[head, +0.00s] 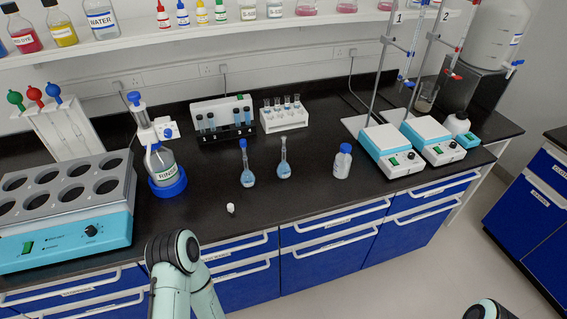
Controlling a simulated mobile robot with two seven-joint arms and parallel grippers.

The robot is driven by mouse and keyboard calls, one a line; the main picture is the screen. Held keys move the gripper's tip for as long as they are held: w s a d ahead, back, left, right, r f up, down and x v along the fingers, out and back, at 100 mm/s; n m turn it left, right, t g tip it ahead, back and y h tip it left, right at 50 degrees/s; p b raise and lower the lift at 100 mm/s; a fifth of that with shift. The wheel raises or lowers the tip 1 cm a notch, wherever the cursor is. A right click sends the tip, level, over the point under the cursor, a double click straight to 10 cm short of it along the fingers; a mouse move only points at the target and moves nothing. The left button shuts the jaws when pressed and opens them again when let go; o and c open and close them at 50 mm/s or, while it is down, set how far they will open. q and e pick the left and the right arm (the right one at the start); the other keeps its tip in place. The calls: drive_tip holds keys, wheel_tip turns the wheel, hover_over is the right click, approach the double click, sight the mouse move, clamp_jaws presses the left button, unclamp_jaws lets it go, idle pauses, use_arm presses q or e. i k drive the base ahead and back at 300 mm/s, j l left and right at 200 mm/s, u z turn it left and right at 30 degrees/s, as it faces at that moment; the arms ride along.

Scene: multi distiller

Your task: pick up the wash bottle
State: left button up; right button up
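No bottle in the head view is labelled as a wash bottle, and I cannot tell for sure which one it is. A small white bottle (457,124) stands at the right end of the black bench, behind the right stirrer and partly hidden. A clear bottle labelled RINSE (163,167) with a blue-and-white dispenser top stands upright in a blue ring at the left. A blue-capped bottle (343,160) stands near the front edge, right of centre. Parts of my arms show at the bottom, but neither gripper is in view.
A multi-well heater (66,211) fills the left. Two stirrers (391,150) (432,140) and burette stands are at the right. Tube racks (222,119) (284,117) stand behind.

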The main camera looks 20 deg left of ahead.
sight(343, 162)
drive_tip(key=i+l, duration=0.1)
drive_tip(key=l, duration=0.15)
drive_tip(key=i+l+u, duration=0.15)
drive_tip(key=l, duration=0.15)
drive_tip(key=i+l+u, duration=0.2)
drive_tip(key=l+u, duration=0.15)
drive_tip(key=l, duration=0.25)
